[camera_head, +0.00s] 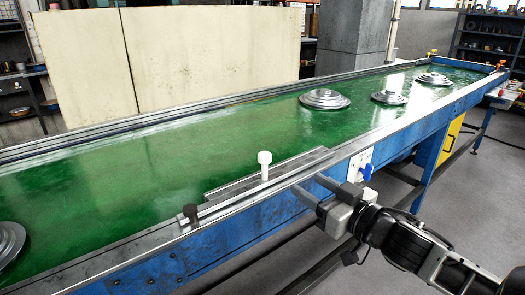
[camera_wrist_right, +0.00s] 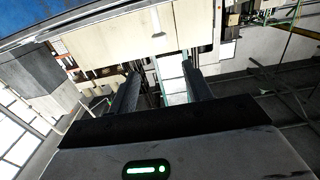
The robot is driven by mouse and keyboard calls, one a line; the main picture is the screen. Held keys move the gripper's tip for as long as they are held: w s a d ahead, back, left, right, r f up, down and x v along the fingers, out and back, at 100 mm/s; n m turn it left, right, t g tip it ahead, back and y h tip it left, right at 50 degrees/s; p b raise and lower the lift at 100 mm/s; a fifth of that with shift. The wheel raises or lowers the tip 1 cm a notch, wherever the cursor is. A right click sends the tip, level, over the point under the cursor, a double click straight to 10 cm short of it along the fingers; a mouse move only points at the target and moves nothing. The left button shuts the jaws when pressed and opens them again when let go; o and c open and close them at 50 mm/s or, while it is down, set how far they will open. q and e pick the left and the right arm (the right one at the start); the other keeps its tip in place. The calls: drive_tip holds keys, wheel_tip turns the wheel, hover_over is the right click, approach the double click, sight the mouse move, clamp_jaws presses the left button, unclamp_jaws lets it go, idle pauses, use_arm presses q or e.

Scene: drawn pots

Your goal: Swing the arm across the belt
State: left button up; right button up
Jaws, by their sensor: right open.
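The conveyor belt (camera_head: 150,180) is green, in a blue frame with metal side rails. Several grey stepped metal discs lie on it: one at the left edge (camera_head: 8,242), one past the middle (camera_head: 325,98), and two farther back (camera_head: 389,97) (camera_head: 433,78). My right gripper (camera_head: 324,195) is at the near rail, on the right side, with its fingers apart and nothing between them. In the right wrist view, its two fingers (camera_wrist_right: 160,90) stand apart and empty. My left gripper is not in view.
A white-topped post (camera_head: 264,164) and a dark knob (camera_head: 190,213) stand on the near rail. A white switch box with a blue part (camera_head: 361,167) is on the blue frame beside my gripper. Pale panels (camera_head: 190,60) and a grey pillar (camera_head: 352,35) stand behind the belt.

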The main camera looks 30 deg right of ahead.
sight(269, 156)
drive_tip(key=w, duration=0.9)
drive_tip(key=w+a+p, duration=0.1)
drive_tip(key=w, duration=0.4)
drive_tip(key=shift+w+r, duration=0.25)
drive_tip(key=shift+r, duration=0.1)
drive_tip(key=shift+w+a+f, duration=0.1)
drive_tip(key=shift+w, duration=0.65)
